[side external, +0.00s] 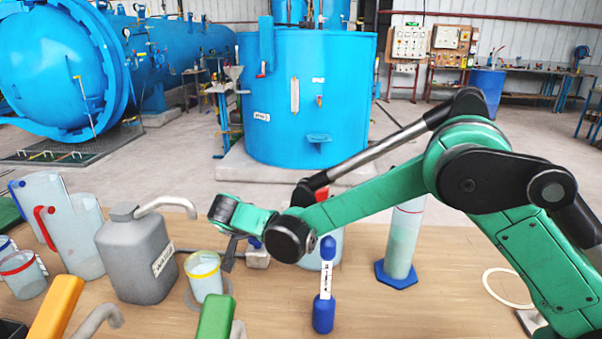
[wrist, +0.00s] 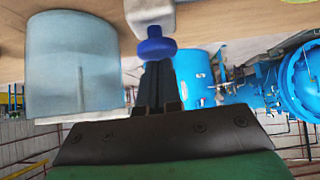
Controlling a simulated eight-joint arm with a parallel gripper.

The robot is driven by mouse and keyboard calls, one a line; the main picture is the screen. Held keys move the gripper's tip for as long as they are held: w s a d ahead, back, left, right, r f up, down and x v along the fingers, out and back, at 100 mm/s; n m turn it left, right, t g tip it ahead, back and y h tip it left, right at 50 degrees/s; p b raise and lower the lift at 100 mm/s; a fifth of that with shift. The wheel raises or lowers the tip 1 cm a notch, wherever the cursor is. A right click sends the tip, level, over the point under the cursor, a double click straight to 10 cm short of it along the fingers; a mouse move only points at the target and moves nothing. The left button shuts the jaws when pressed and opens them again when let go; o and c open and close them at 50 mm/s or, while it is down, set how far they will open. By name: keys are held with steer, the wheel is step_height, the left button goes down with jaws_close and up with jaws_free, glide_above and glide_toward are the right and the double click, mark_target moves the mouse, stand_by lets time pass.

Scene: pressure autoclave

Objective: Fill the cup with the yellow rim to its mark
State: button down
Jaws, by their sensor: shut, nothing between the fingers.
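The cup with the yellow rim (side external: 206,281) stands upright on the table, right of the grey canister. Its mark and fill level are not clear. A white block (side external: 258,259) with a blue knob (side external: 254,242) is right of the cup. The block (wrist: 150,14) and knob (wrist: 155,45) also show in the wrist view. My gripper (wrist: 156,68) is shut and empty, its black fingertips at the blue knob; whether they touch it is unclear. In the side view my green hand is above the block and cup, and its fingertips are hard to make out.
The grey canister (side external: 138,262) has a bent spout. A red-rimmed cup (side external: 22,278) and pitchers (side external: 85,240) are at left. A blue-ended stand (side external: 323,312) and tall cylinder (side external: 401,245) are right. A clear vessel (wrist: 72,68) is beside my fingers.

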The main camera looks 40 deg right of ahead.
steer(key=shift+f, duration=1.25)
steer(key=shift+d, duration=0.1)
step_height(320, 180, up, 5)
steer(key=shift+f, duration=0.2)
steer(key=v, duration=1)
steer(key=shift+r, duration=0.3)
